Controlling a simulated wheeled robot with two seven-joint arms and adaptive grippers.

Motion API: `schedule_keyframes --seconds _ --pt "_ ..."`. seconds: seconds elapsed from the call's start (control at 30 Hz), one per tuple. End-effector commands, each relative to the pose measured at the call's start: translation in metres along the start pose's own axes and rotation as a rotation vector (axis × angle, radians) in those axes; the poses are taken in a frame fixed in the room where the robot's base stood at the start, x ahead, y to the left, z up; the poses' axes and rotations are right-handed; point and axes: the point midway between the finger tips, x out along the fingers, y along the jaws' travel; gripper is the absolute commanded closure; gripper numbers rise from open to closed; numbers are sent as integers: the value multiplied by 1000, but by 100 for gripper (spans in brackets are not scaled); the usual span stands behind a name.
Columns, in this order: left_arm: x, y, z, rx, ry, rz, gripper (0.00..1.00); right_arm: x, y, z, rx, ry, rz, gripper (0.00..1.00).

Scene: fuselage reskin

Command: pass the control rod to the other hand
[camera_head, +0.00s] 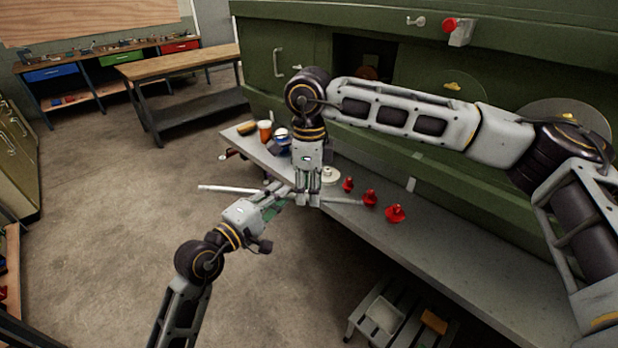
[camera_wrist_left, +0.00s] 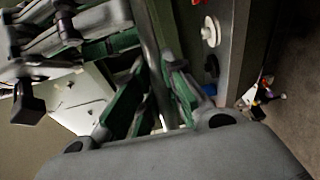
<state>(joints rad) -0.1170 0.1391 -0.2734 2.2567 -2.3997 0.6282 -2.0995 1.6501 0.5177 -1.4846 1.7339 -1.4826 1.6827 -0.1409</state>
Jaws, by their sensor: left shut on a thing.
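The control rod (camera_head: 228,189) is a thin pale bar lying nearly level across the head view, its far end showing right of the grippers. My left gripper (camera_head: 284,194) is shut on the rod; in the left wrist view the rod (camera_wrist_left: 154,60) runs between its green-padded fingers (camera_wrist_left: 152,100). My right gripper (camera_head: 307,200) points down at the rod, close beside the left fingertips. It also shows in the left wrist view (camera_wrist_left: 105,45), near the rod. Whether its fingers are closed on the rod cannot be told.
A long grey bench (camera_head: 440,262) runs below the green fuselage (camera_head: 300,50). Several red pieces (camera_head: 370,198), a white disc (camera_head: 330,175) and an orange cup (camera_head: 265,131) stand on it. A step stool (camera_head: 360,318) is in front. The floor at left is clear.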

Motion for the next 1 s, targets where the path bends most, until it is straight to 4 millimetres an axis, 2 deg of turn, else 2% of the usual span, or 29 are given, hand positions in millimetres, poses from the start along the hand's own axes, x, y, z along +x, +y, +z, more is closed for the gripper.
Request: schedule_keyframes --seconds 0.13,0.47,0.73,0.87,0.9,1.0 --pt "0 0 0 0 0 1 100 6 0 0 0 1 0 62" --pt "0 0 0 0 0 1 100 7 0 0 0 0 0 63" --pt "0 0 0 0 0 1 100 7 0 0 0 0 0 98" --pt "0 0 0 0 0 1 100 7 0 0 0 0 0 100" --pt "0 0 0 0 0 1 83 7 0 0 1 0 -1 100" --pt "0 0 0 0 0 1 70 7 0 0 1 0 -1 100"
